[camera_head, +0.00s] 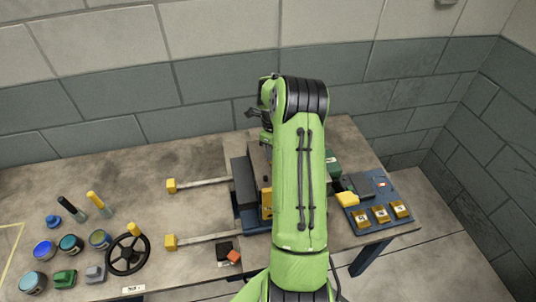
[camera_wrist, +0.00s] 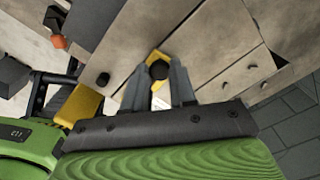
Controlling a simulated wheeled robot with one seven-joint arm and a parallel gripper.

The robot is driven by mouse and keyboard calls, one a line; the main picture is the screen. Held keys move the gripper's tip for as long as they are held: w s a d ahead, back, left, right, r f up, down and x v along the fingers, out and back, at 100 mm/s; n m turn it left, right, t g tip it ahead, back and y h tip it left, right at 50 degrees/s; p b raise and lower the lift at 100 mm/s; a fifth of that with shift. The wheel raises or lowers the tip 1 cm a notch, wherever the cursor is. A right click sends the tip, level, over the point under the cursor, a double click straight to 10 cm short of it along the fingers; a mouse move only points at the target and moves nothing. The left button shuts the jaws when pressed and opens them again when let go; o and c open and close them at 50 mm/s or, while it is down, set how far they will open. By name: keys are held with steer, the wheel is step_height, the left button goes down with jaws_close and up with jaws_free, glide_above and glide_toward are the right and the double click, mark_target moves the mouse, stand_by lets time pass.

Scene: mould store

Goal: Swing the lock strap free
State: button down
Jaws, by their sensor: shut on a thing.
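In the wrist view, my gripper (camera_wrist: 163,82) is shut on a small yellow piece with a round black knob (camera_wrist: 158,73), which looks like the lock strap. The fingers stand on either side of the knob. The yellow piece lies against a pale grey-brown plate (camera_wrist: 205,40). Most of its length is hidden by the fingers, so I cannot tell its angle. In the head view, my green arm covers my gripper and most of the mould; a dark block (camera_head: 243,182) and a yellow part (camera_head: 266,203) show at its left.
Two bars with yellow ends (camera_head: 171,186) stick out left of the mould. An orange-topped dark block (camera_head: 233,257) lies near the front edge. A black handwheel (camera_head: 128,255) and several jars stand left. A blue tray (camera_head: 375,205) with yellow blocks is right. The bench's middle left is clear.

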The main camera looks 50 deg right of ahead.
steer(key=shift+s+d+m+b, duration=0.35)
steer(key=shift+d+m, duration=0.15)
steer(key=shift+m, duration=0.4)
steer(key=c, duration=0.9)
jaws_free()
step_height(320, 180, up, 16)
steer(key=shift+f+p, duration=0.1)
steer(key=shift+p, duration=0.75)
